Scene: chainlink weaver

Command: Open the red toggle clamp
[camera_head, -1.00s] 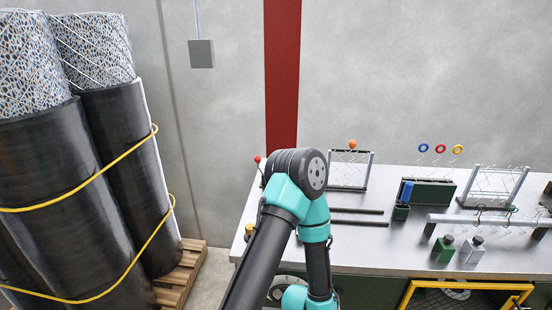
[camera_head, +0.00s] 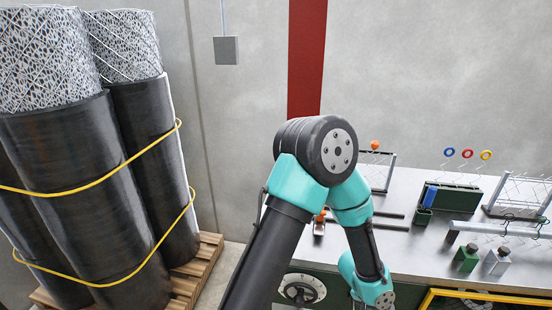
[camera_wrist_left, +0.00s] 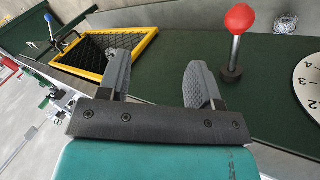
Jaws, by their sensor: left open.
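My left gripper (camera_wrist_left: 158,72) is open and empty in the left wrist view, its two grey fingers apart over the dark green bench front. A red ball knob on a metal stem (camera_wrist_left: 238,20) stands beyond and to the right of the fingers, apart from them. Small red parts (camera_wrist_left: 52,102) show at the left; I cannot tell whether they belong to the red toggle clamp. In the head view an orange-red piece (camera_head: 320,214) sits on the bench beside my left arm. My left gripper's fingers are out of the head view, and my right gripper is in neither view.
The bench top (camera_head: 400,250) carries a green block (camera_head: 466,257), a grey block (camera_head: 497,261), a raised bar (camera_head: 500,230) and wire racks. A numbered dial (camera_wrist_left: 308,80) and a yellow-framed opening (camera_wrist_left: 150,38) are on the bench front. Strapped rolls (camera_head: 130,180) stand left.

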